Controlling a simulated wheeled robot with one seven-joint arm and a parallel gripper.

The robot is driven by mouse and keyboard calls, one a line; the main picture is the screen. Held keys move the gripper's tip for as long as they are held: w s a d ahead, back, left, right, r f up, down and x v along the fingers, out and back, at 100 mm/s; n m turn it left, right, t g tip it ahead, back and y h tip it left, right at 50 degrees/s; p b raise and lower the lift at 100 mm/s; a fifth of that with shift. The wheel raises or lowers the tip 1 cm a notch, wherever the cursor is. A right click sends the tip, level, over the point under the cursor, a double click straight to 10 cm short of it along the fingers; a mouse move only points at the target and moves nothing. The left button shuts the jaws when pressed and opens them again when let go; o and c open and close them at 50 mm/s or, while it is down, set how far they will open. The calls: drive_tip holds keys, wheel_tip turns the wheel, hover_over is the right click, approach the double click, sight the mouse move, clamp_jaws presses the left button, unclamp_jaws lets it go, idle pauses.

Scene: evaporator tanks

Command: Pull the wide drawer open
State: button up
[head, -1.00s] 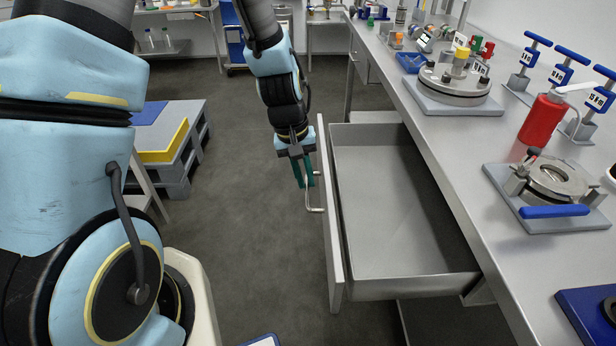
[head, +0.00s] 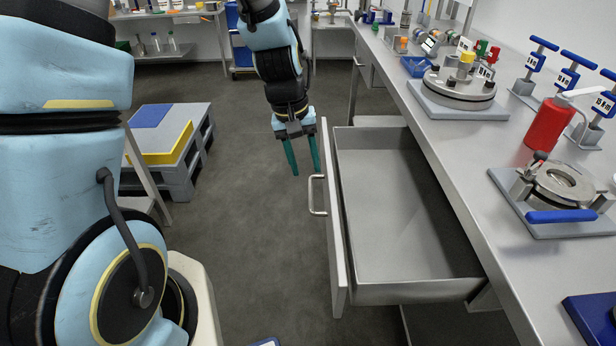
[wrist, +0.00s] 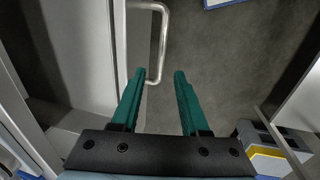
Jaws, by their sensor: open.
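The wide drawer (head: 400,210) is pulled well out from under the workbench and is empty inside. Its handle (head: 317,196) is a metal bar on the outer face of the drawer front. The handle also shows in the wrist view (wrist: 161,35), ahead of the fingers. My gripper (head: 305,172) is open and empty, with two green fingers. It hangs just off the drawer front, near the far end of the handle and apart from it. The fingers also show in the wrist view (wrist: 158,75), with bare floor visible between them.
The steel workbench (head: 470,170) on the right holds a round lidded vessel (head: 460,90), a red bottle (head: 547,122) and several blue-handled tools. A grey pallet platform (head: 175,145) stands at the left. The floor (head: 255,230) left of the drawer is clear.

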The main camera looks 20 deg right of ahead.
drive_tip(key=r, duration=0.2)
drive_tip(key=a+r, duration=0.1)
drive_tip(key=r, duration=0.2)
drive_tip(key=shift+w+r, duration=0.15)
drive_tip(key=shift+r, duration=0.1)
drive_tip(key=shift+a, duration=0.1)
